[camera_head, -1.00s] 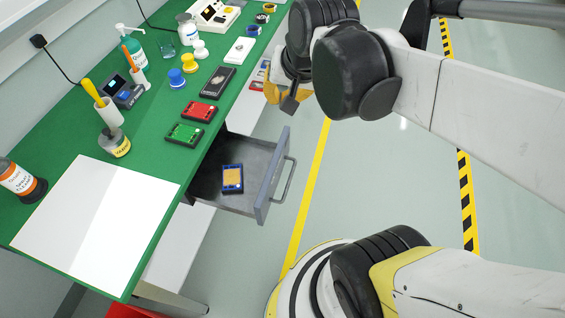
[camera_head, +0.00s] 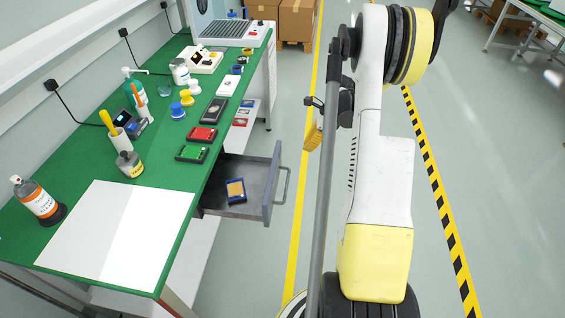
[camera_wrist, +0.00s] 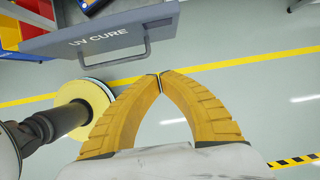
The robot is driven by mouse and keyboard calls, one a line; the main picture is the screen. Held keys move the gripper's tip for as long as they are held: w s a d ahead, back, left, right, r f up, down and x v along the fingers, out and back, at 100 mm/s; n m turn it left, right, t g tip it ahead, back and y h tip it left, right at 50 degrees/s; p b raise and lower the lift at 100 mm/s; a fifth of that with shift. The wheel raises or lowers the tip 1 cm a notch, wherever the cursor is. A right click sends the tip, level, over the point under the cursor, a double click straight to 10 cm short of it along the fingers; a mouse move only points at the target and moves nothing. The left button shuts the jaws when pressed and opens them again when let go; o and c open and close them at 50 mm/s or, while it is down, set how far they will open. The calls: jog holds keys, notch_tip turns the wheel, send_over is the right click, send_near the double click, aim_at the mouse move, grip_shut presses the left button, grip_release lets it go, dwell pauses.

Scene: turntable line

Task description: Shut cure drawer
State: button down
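The cure drawer (camera_head: 272,190) is grey and stands open, pulled out from under the green bench. A blue case with an orange-tan face (camera_head: 236,190) lies inside it. In the wrist view the drawer front (camera_wrist: 70,36) reads "UV CURE", with its bar handle (camera_wrist: 115,60) facing my gripper. My gripper (camera_wrist: 160,76) has yellow ribbed fingers with their tips together and nothing visible between them. Its tips appear just short of the handle in the picture; contact cannot be told. In the head view my gripper (camera_head: 312,136) is small, beyond and right of the drawer, partly hidden by my arm.
The green bench (camera_head: 70,165) holds a white sheet (camera_head: 115,232), bottles, a red case (camera_head: 202,134) and a green case (camera_head: 192,153) near its edge. Coloured bins (camera_wrist: 12,30) show beside the drawer in the wrist view. The floor right of the drawer is clear, with a yellow line.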

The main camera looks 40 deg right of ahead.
jog(key=w+a+f+b, duration=0.5)
jog(key=w+f, duration=0.1)
jog(key=f, duration=0.3)
jog(key=shift+f, duration=0.1)
dwell(0.3)
